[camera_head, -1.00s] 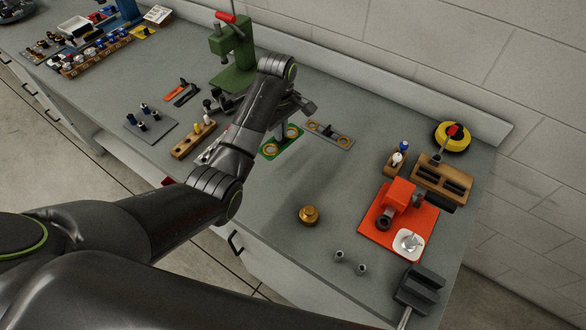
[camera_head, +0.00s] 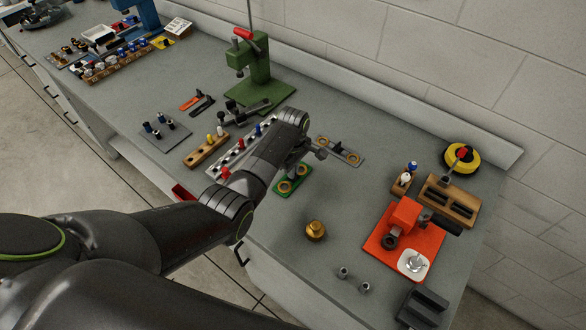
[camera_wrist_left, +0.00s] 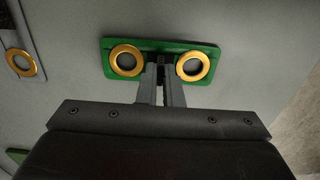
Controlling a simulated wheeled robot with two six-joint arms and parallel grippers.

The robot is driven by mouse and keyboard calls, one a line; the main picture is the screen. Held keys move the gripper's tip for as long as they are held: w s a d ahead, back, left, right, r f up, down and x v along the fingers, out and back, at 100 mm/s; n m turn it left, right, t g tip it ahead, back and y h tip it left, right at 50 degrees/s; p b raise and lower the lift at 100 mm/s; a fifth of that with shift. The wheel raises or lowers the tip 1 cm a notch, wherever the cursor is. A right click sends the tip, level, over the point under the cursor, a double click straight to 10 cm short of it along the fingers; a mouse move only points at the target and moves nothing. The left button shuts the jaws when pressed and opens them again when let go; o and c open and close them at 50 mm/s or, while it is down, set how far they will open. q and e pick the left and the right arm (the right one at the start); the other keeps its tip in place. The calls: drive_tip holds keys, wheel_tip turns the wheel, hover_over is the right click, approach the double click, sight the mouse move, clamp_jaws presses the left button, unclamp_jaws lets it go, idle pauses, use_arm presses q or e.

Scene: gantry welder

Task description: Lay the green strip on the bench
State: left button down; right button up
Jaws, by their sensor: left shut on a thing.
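The green strip (camera_head: 281,188) has two brass rings. In the left wrist view the strip (camera_wrist_left: 205,48) lies across the fingertips, with one ring on each side of them. My left gripper (camera_wrist_left: 162,75) is shut on the strip's middle. In the head view my left gripper (camera_head: 296,170) is partly hidden by my own arm. The strip is over the grey bench (camera_head: 270,235), and I cannot tell whether it touches the top. My right gripper is not in view.
A grey strip with brass rings (camera_head: 347,157) lies just behind. A green press (camera_head: 257,75) stands at the back. A brass knob (camera_head: 316,231) and a red fixture (camera_head: 402,225) stand to the right. Bench between the green strip and the knob is clear.

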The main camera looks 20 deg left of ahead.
use_arm(q)
drive_tip(key=shift+f, duration=0.15)
drive_tip(key=c, duration=2)
unclamp_jaws()
drive_tip(key=shift+f, duration=0.1)
drive_tip(key=shift+c, duration=0.2)
drive_tip(key=o, duration=0.5)
drive_tip(key=shift+c, duration=0.2)
wheel_tip(320, 180, up, 12)
drive_tip(key=b, duration=0.1)
drive_tip(key=shift+r, duration=0.25)
